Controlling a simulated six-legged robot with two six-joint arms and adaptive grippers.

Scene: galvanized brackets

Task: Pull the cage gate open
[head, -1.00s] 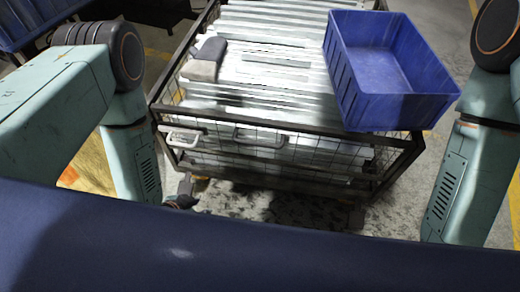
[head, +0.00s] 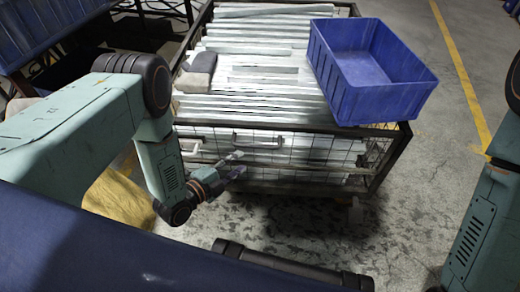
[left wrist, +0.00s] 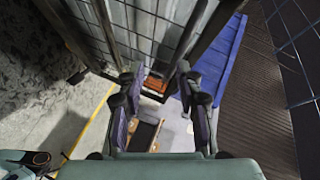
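The wire-mesh cage (head: 405,140) stands ahead with its dark-framed front gate (head: 320,152) facing me. The gate looks closed. Two pale handles show on its front, a left handle (head: 190,147) and a middle handle (head: 258,141). My left gripper (head: 238,165) is in front of the gate, just below and between the handles, not holding either. In the left wrist view its fingers (left wrist: 158,105) are spread apart with nothing between them, and wire mesh (left wrist: 150,35) rises beyond them. My right arm shows at the right edge of the head view; its gripper is out of view.
Pale metal brackets (head: 260,60) fill the cage. A blue bin (head: 385,100) rests on top at the right, and a grey block (head: 197,72) lies at the left. Yellow material (head: 120,205) is at the left. Concrete floor (head: 440,150) is clear at the right.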

